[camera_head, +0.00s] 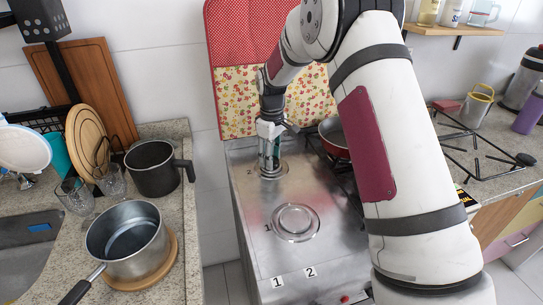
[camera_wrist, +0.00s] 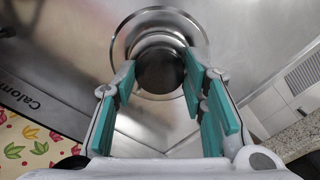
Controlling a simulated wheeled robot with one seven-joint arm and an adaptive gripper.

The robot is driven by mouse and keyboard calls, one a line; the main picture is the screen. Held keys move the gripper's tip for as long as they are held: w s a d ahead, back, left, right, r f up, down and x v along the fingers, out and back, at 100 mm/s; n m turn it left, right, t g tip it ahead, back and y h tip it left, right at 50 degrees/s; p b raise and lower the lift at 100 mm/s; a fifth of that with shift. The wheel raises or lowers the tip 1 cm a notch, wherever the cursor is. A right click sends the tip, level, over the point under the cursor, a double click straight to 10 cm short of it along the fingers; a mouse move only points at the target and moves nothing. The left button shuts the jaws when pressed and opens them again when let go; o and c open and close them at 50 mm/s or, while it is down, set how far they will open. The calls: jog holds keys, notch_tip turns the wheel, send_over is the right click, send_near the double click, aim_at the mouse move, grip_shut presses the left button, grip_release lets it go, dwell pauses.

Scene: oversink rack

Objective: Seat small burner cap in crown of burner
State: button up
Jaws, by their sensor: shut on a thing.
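My gripper (camera_head: 270,165) points straight down over the rear burner of the steel stovetop, beside the mark 2. In the wrist view its teal-padded fingers (camera_wrist: 160,78) are shut on a small dark round cap (camera_wrist: 160,70). The burner (camera_wrist: 120,46) shows there as shiny concentric metal rings around and behind the cap. In the head view the fingers hide most of this burner (camera_head: 287,168) and the cap. The cap is at or just above the crown; I cannot tell whether it touches.
A front burner (camera_head: 296,222) with a round metal ring lies nearer on the stovetop (camera_head: 250,235). A red pan (camera_head: 333,140) stands to the right, partly behind my arm. A patterned red-and-floral panel (camera_head: 235,95) rises behind. A steel pot (camera_head: 127,245) stands on the left counter.

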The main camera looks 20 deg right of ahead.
dwell(0.4)
jog(key=o, duration=1.7)
jog(key=shift+r+p, duration=0.7)
jog(key=shift+r, duration=2.8)
jog(key=shift+r, duration=0.1)
